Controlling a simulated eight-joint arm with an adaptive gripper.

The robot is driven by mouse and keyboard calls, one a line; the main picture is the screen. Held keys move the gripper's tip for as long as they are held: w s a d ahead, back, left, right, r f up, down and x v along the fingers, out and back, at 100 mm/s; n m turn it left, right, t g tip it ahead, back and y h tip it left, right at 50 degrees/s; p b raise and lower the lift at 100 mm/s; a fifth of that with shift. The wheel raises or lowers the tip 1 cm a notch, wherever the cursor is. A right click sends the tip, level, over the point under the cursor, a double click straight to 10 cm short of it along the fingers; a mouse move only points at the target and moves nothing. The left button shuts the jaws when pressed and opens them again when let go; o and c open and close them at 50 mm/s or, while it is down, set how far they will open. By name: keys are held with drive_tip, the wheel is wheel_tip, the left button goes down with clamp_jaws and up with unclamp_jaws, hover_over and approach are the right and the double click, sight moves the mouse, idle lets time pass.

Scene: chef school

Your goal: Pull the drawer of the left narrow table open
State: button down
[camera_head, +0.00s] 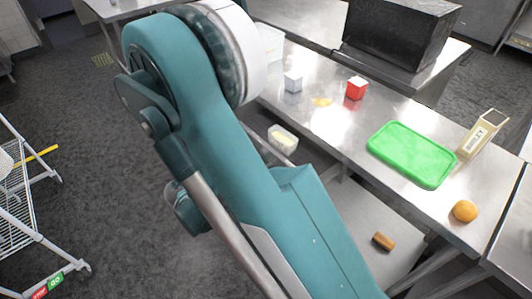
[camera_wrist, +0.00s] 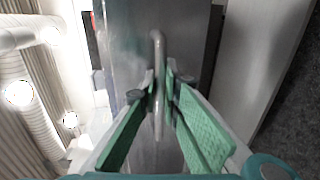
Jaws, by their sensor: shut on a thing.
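In the wrist view, a grey metal drawer front (camera_wrist: 190,40) fills the middle. A shiny bar handle (camera_wrist: 158,45) runs up and down the picture on it. My gripper (camera_wrist: 160,88), with green finger pads, is shut on the handle, one finger on each side of it. In the head view my teal arm crosses the middle, and I cannot make out the gripper, handle or drawer there.
A white rack (camera_head: 25,200) stands left on dark floor.

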drive_tip(key=f+v, duration=0.3)
drive_tip(key=v, duration=1.1)
drive_tip(key=shift+s+a+b, duration=0.3)
drive_tip(key=shift+a+b, duration=0.05)
drive_tip(key=shift+a, duration=0.05)
drive_tip(key=c, duration=2.5)
unclamp_jaws()
drive_tip(key=shift+s, duration=0.1)
drive_tip(key=shift+v, duration=3.7)
